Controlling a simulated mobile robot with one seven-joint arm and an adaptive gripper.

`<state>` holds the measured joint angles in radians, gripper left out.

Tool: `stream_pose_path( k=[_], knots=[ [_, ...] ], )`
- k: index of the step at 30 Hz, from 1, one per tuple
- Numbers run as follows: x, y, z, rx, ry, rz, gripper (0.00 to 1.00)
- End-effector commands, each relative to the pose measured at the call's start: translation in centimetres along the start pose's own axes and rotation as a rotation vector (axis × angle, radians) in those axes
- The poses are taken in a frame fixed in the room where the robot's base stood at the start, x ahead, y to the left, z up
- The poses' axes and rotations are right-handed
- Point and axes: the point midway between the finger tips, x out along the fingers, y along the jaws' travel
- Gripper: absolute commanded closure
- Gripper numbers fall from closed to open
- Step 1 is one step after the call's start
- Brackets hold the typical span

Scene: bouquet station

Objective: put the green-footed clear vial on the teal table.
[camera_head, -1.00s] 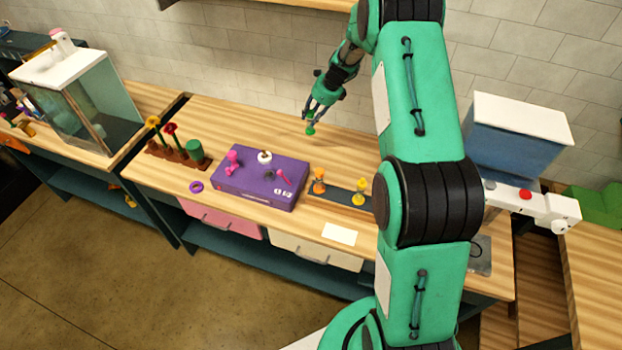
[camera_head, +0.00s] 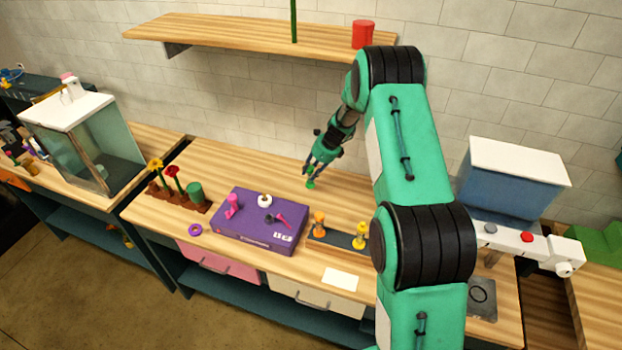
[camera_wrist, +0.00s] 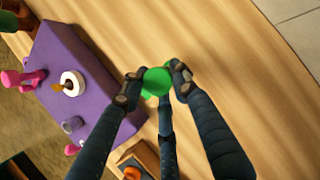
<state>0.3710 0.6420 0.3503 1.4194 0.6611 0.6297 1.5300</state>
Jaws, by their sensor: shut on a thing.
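My gripper (camera_head: 311,172) is above the back middle of the wooden bench in the head view, to the right of and behind the purple box. It is shut on the green-footed clear vial, whose green foot (camera_head: 310,184) shows just under the fingers. In the wrist view a green round part of the vial (camera_wrist: 157,82) sits between the fingertips of my gripper (camera_wrist: 155,80). The clear body cannot be made out. I cannot tell whether the foot touches the bench. No teal tabletop is clearly seen; the benches have wooden tops and dark teal frames.
The purple box (camera_head: 246,236) carries several small things. A dark strip (camera_head: 340,240) holds orange and yellow pieces. Flowers and a green cylinder (camera_head: 195,192) stand at left. A glass tank (camera_head: 100,150) is farther left. A wall shelf (camera_head: 230,34) bears a red cylinder (camera_head: 363,34).

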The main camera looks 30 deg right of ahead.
Motion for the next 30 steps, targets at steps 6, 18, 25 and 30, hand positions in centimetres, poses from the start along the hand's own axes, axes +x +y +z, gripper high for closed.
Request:
stream_pose_path(
  k=[6, 18, 25, 30],
  knots=[
    [1.6, 0.1, -0.7, 0.003, 0.0, 0.002, 1.0],
    [3.4, 0.0, -1.5, 0.001, 0.0, -0.001, 1.0],
    [3.6, 0.0, -1.6, 0.001, 0.0, 0.0, 1.0],
    [3.6, 0.1, -1.6, 0.001, 0.0, 0.001, 0.52]
  ],
)
